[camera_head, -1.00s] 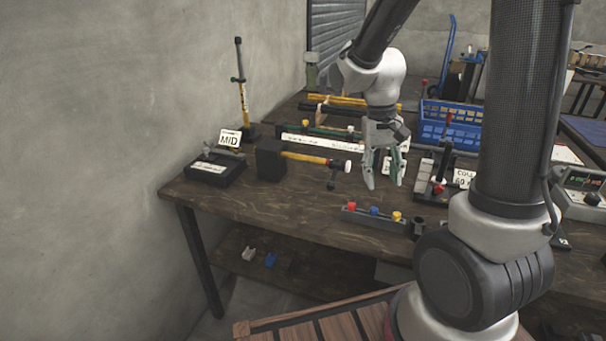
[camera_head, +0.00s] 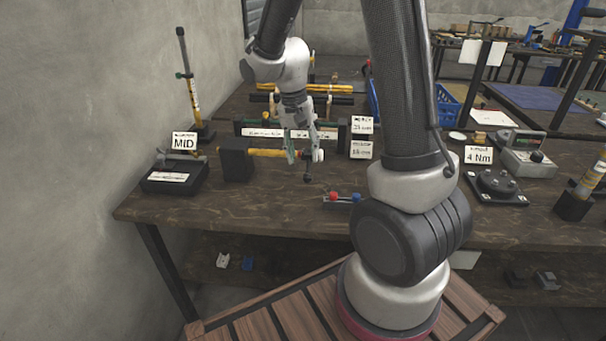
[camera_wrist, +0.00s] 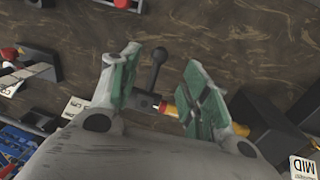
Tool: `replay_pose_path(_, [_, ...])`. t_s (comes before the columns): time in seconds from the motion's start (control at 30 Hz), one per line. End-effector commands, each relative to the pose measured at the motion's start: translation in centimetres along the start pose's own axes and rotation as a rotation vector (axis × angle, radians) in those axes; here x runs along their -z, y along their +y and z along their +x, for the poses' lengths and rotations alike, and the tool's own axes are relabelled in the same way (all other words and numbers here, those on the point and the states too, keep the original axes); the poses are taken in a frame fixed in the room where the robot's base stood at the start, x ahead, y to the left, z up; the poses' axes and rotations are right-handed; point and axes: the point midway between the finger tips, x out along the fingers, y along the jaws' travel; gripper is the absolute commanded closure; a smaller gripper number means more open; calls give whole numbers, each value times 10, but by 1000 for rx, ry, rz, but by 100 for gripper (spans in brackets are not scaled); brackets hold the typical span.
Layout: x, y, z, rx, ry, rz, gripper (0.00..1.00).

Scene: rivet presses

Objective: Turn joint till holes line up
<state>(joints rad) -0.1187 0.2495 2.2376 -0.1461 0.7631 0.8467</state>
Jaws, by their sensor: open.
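The joint is a yellow tube (camera_head: 265,152) running right from a black block (camera_head: 236,158), with a whitish end piece (camera_head: 318,156) and a dark lever with a ball knob (camera_head: 307,179) hanging toward the table's front. My gripper (camera_head: 303,157) is open and points down at the lever end of the tube. In the wrist view, the dark lever knob (camera_wrist: 160,55) shows between the open green-padded fingers of my gripper (camera_wrist: 160,62). The yellow tube (camera_wrist: 182,113) passes behind the right finger. I cannot tell whether a finger touches it. The holes cannot be made out.
A black box (camera_head: 177,176) with a MID sign (camera_head: 185,142) stands at left, near an upright yellow-handled tool (camera_head: 192,95). Labelled signs (camera_head: 361,138) stand behind. The front left tabletop is clear.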

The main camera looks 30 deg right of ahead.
Motion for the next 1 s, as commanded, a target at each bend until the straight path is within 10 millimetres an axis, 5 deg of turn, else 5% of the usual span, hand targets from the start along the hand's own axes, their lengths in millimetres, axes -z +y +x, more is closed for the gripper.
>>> replay_pose_path(0.23, [0,0,8,1,1,47,54])
replay_pose_path(0.67, [0,0,72,1,1,46,54])
replay_pose_path(1.0, [0,-1,78,3,2,47,54])
